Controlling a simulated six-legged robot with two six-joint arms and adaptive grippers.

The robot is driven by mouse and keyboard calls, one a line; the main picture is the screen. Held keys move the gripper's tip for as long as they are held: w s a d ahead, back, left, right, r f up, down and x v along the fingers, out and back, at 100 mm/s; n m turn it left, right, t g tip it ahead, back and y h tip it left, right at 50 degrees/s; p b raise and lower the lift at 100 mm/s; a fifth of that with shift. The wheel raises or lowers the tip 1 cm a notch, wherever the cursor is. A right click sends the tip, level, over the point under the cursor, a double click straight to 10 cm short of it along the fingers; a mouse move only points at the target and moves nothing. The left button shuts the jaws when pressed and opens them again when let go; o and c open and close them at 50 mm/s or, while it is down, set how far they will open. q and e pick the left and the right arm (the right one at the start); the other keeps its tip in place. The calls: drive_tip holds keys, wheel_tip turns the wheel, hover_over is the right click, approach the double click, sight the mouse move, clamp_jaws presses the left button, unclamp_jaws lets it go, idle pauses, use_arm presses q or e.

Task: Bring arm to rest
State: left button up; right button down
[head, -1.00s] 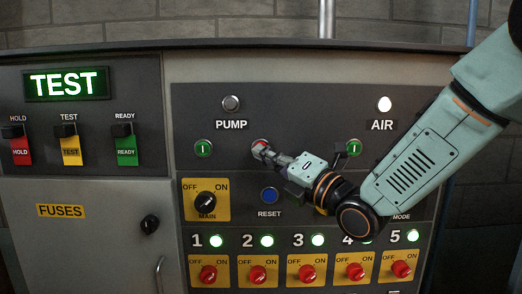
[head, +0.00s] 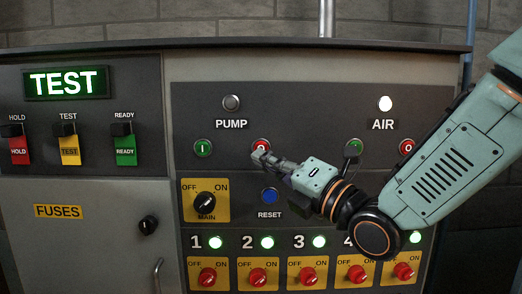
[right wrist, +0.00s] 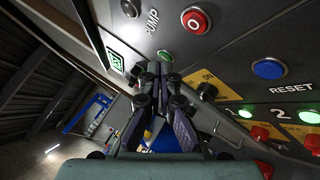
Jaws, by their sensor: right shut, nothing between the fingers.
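My right arm comes in from the right in the head view. My right gripper (head: 262,156) is shut and empty, its fingertips just in front of the panel by the red PUMP stop button (head: 261,145), partly covering it. In the right wrist view the closed fingers (right wrist: 163,62) point at the panel, and the red button (right wrist: 196,20) shows clear of them, up and to the right. I cannot tell from the head view whether the fingertips touch the panel. My left gripper is not in view.
The panel carries the green PUMP button (head: 203,148), the blue RESET button (head: 269,195), the MAIN knob (head: 205,203) and several red knobs below. The PUMP lamp (head: 231,103) is dark and the AIR lamp (head: 385,104) is lit. The display (head: 66,84) reads TEST.

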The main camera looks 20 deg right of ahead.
idle(0.3)
drive_tip(key=s+d+f+m+g+h+b, duration=0.25)
drive_tip(key=f+m, duration=0.55)
drive_tip(key=f, duration=0.4)
drive_tip(key=s+d+f+m+g+h+b, duration=0.1)
drive_tip(key=f+m+g+h, duration=0.2)
drive_tip(key=f+m, duration=0.75)
drive_tip(key=s+d+f+m+g+h+b, duration=0.1)
drive_tip(key=f+m+g+h+b, duration=0.1)
drive_tip(key=f+m, duration=0.8)
drive_tip(key=s+d+f+m+g+h+b, duration=0.1)
drive_tip(key=s+f+g+b, duration=0.4)
drive_tip(key=s+f, duration=1)
drive_tip(key=s+f+m+g+h+b, duration=0.1)
drive_tip(key=s+f+g+b, duration=0.4)
drive_tip(key=s+f, duration=1.1)
wheel_tip(320, 180, down, 6)
drive_tip(key=shift+s+d+f+g, duration=0.1)
drive_tip(key=shift+s+d+g, duration=0.15)
drive_tip(key=shift+d+g, duration=0.15)
